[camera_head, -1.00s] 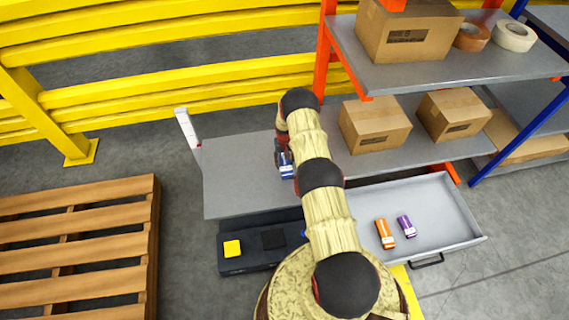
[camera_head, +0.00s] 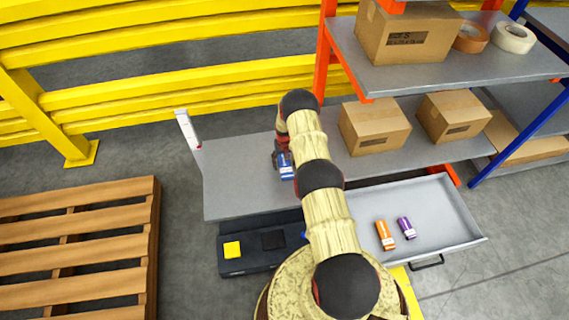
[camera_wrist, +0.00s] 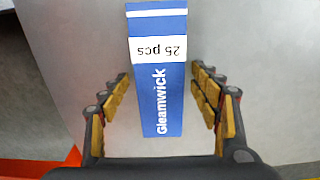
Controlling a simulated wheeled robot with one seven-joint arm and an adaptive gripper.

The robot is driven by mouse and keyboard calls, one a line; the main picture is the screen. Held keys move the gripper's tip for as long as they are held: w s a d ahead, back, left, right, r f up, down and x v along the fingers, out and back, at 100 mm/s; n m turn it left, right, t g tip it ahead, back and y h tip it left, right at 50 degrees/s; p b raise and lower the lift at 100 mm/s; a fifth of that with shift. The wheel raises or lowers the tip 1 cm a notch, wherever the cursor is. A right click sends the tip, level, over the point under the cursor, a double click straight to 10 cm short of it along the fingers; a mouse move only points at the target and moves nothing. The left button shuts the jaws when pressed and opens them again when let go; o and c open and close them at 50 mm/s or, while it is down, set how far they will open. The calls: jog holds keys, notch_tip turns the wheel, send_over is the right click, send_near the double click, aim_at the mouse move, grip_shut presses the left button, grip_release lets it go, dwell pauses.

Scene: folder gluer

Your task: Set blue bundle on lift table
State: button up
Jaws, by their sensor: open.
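The blue bundle (camera_head: 286,172), with a white label band, lies on the grey lift table (camera_head: 235,180), left of the shelf rack. In the wrist view the blue bundle (camera_wrist: 161,100) rests flat on the grey surface, between my gripper's two fingers. My gripper (camera_wrist: 163,100) is open, with a visible gap on each side of the bundle. In the head view my gripper (camera_head: 283,155) is at the bundle's far end, partly hidden by my arm.
A grey drawer (camera_head: 440,205) holds an orange bundle (camera_head: 385,234) and a purple bundle (camera_head: 406,227). Cartons (camera_head: 374,126) stand on the rack; a wooden pallet (camera_head: 75,245) lies left.

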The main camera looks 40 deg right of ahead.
notch_tip(320, 180, up, 12)
jog(key=p, duration=0.5)
notch_tip(320, 180, up, 24)
jog(key=n+t, duration=0.1)
send_over(284, 163)
jog(key=w+a, duration=0.3)
jog(key=a, duration=0.3)
jog(key=s+a+r+n+t, duration=0.15)
jog(key=a+r, duration=0.25)
jog(key=r, duration=0.5)
jog(key=s+a+r, duration=0.3)
jog(key=a+r, duration=0.2)
jog(key=r, duration=0.5)
jog(key=s+a+r+n+t, duration=0.1)
jog(key=s+a+r, duration=0.4)
jog(key=s+r, duration=0.3)
jog(key=s+a+r+t, duration=0.1)
jog(key=s+a+r, duration=0.4)
jog(key=s+r, duration=0.25)
jog(key=s+a+n, duration=0.1)
jog(key=s+a, duration=0.2)
jog(key=s, duration=0.6)
jog(key=s+a+r+t, duration=0.1)
jog(key=s+a, duration=0.2)
jog(key=s, duration=0.6)
jog(key=shift+s+n, duration=0.15)
jog(key=shift+n, duration=0.2)
jog(key=shift+r, duration=0.2)
